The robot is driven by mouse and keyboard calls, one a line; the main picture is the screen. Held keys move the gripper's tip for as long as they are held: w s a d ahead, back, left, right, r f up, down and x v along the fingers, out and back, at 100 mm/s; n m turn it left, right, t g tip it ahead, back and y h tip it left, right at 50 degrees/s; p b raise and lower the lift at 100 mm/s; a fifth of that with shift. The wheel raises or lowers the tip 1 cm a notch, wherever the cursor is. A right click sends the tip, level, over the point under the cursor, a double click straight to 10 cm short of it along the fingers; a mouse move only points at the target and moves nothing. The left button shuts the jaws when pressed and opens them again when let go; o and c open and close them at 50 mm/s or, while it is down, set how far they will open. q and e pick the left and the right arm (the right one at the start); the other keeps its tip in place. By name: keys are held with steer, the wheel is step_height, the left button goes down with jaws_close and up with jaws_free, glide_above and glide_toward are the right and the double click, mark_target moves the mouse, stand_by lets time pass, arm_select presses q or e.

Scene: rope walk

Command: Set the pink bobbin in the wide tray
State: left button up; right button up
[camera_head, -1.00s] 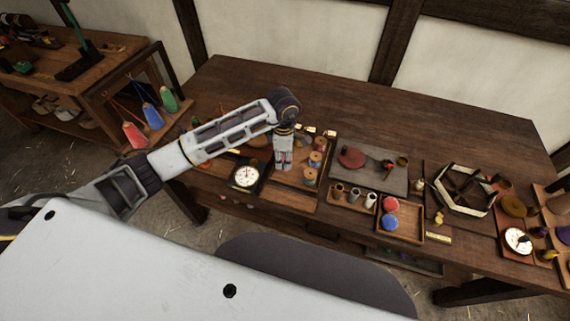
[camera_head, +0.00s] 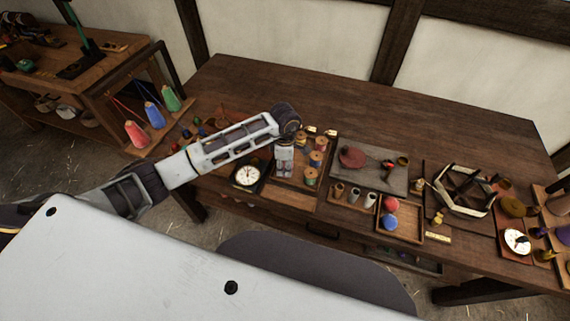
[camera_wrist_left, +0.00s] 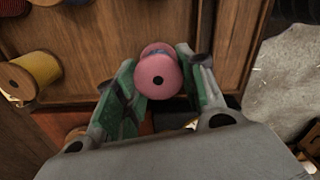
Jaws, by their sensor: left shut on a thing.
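The pink bobbin (camera_wrist_left: 159,74) sits between the green-padded fingers of my left gripper (camera_wrist_left: 160,92) in the left wrist view. The gripper is shut on it, with the bobbin's round end facing the camera. In the head view my left gripper (camera_head: 284,170) points down over a wooden tray (camera_head: 293,198) holding several bobbins; the pink bobbin is not discernible there. The tray's wooden floor (camera_wrist_left: 120,25) shows beyond the bobbin in the wrist view. I cannot tell whether the bobbin touches it. My right gripper is not in view.
A red bobbin (camera_head: 321,143) is right of my gripper. A white dial (camera_head: 246,176) lies to its left. A smaller tray (camera_head: 408,235) with red and blue balls is farther right. The table's back is clear.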

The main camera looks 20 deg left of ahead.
arm_select(q)
steer(key=shift+f, duration=0.2)
steer(key=o, duration=1)
steer(key=shift+c, duration=0.2)
steer(key=shift+r, duration=0.15)
step_height(320, 180, up, 12)
steer(key=b, duration=0.1)
stand_by(0.5)
